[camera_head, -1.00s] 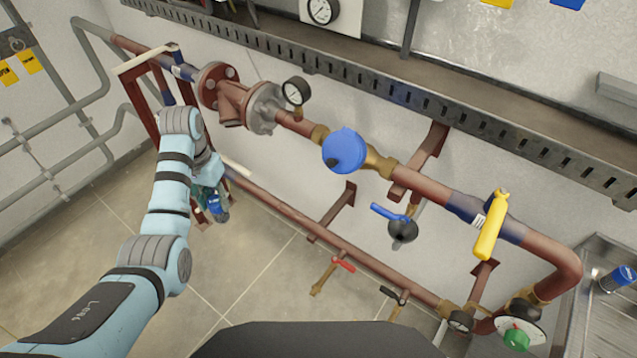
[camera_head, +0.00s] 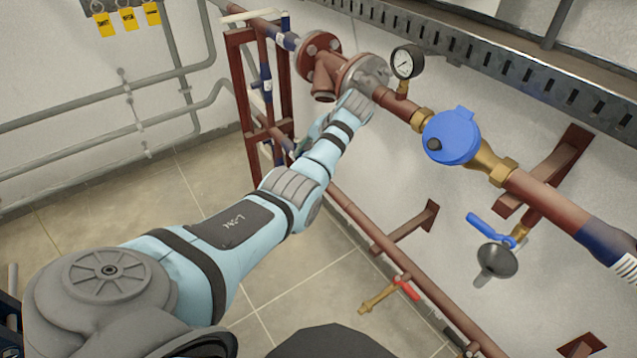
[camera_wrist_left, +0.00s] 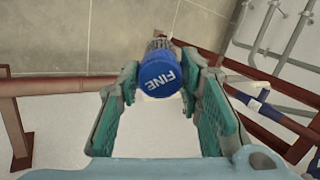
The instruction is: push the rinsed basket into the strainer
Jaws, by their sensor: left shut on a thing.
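The strainer (camera_head: 326,78) is a red-brown flanged fitting with a slanted, downward branch in the upper pipe. My left gripper (camera_wrist_left: 163,78) is shut on the basket, whose round blue cap (camera_wrist_left: 160,78) reads "FINE" and faces the wrist camera. A bit of grey mesh (camera_wrist_left: 159,44) shows beyond the cap; the rest of the basket is hidden. In the head view, my left gripper (camera_head: 312,130) is mostly hidden by its wrist, below the strainer's branch. I cannot tell whether the basket touches the strainer. My right gripper is not in view.
A red-brown frame (camera_head: 240,85) stands left of the strainer. A pressure gauge (camera_head: 407,62) and a blue meter (camera_head: 452,138) sit to its right. The lower pipe (camera_head: 365,225) runs under the arm. Tiled floor (camera_head: 110,205) is open at left.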

